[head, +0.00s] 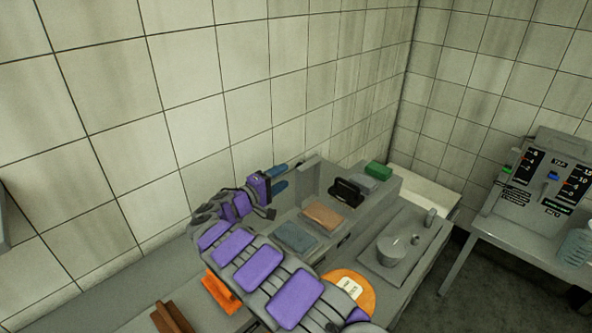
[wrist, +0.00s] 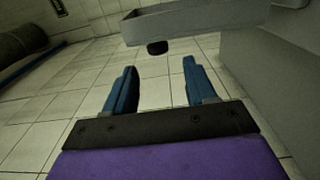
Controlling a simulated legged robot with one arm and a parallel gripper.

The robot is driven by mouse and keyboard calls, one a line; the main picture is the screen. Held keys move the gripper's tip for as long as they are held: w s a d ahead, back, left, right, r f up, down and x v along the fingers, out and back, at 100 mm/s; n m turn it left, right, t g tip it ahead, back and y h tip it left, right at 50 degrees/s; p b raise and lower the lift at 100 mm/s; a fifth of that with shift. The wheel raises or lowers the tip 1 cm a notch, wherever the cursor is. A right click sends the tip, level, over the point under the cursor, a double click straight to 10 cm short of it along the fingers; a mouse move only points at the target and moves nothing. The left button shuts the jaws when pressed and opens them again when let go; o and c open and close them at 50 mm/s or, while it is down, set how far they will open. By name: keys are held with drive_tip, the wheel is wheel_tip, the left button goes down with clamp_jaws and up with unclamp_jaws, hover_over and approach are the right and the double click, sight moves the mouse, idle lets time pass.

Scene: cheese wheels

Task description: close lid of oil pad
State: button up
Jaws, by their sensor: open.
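A grey box (head: 385,203) stands by the tiled wall with pads set in its top. A raised grey panel at its back left, which looks like the open lid (head: 309,178), stands upright. My gripper (head: 281,179) is just left of this panel, its blue fingers apart and empty. In the wrist view my gripper (wrist: 159,66) is open, with a grey shallow panel, probably the lid (wrist: 200,22), ahead of its fingertips. A dark knob (wrist: 157,48) shows under that panel, between the fingers and apart from them. Which pad is the oil pad is unclear.
A blue-grey pad (head: 297,237), an orange pad (head: 324,215), a black-handled block (head: 346,191) and a green block (head: 378,171) sit on the box. A grey pot (head: 391,249) is in front. A control panel (head: 545,178) stands on the right table. The tiled wall is close behind my gripper.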

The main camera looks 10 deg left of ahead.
sight(301, 167)
drive_tip(key=x, duration=0.6)
drive_tip(key=shift+w+d+b, duration=0.1)
drive_tip(key=shift+d+b, duration=0.25)
drive_tip(key=shift+d, duration=0.15)
drive_tip(key=shift+w, duration=0.35)
drive_tip(key=shift+w+d+r, duration=0.1)
drive_tip(key=shift+w+d, duration=0.15)
drive_tip(key=shift+w, duration=0.15)
drive_tip(key=shift+d, duration=0.3)
drive_tip(key=shift+c, duration=1.4)
drive_tip(key=shift+a, duration=0.4)
drive_tip(key=c, duration=0.6)
clamp_jaws()
